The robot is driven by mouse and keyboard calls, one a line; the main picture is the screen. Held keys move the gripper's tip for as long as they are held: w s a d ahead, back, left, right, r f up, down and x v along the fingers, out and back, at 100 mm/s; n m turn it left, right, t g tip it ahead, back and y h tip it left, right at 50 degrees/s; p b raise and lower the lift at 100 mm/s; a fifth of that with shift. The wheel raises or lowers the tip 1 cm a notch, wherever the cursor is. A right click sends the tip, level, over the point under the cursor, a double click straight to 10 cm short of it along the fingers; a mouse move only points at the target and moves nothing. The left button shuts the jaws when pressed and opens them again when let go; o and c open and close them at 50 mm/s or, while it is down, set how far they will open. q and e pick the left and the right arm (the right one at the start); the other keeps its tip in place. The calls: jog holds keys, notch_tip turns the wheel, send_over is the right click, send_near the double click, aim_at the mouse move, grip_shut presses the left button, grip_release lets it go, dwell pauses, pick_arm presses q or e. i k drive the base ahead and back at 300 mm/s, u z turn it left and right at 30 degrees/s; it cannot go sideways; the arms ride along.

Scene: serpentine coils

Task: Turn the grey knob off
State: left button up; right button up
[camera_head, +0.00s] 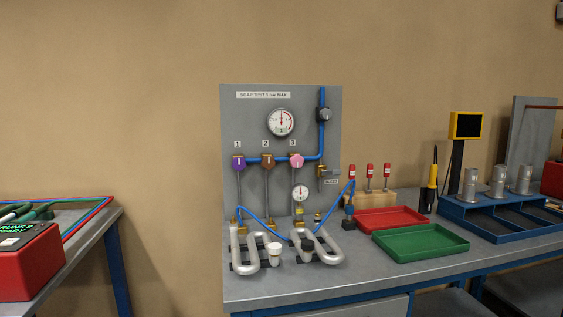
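A dark grey knob (324,115) sits on the vertical blue pipe (322,141) at the upper right of the grey test panel (257,122). Its setting is too small to read. A large round gauge (281,122) is left of the grey knob. A smaller gauge (300,193) is lower down. Neither of my grippers is in view.
The grey bench (290,287) holds serpentine coils (247,262), a red tray (390,219), a green tray (420,243) and a blue rack (490,222) with metal cups. Another bench with a red box (28,262) stands left, across a gap. The space before the panel's upper part looks clear.

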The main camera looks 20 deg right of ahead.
aim_at(325, 114)
jog(key=u, duration=0.95)
jog(key=i, duration=0.65)
jog(key=z, duration=0.55)
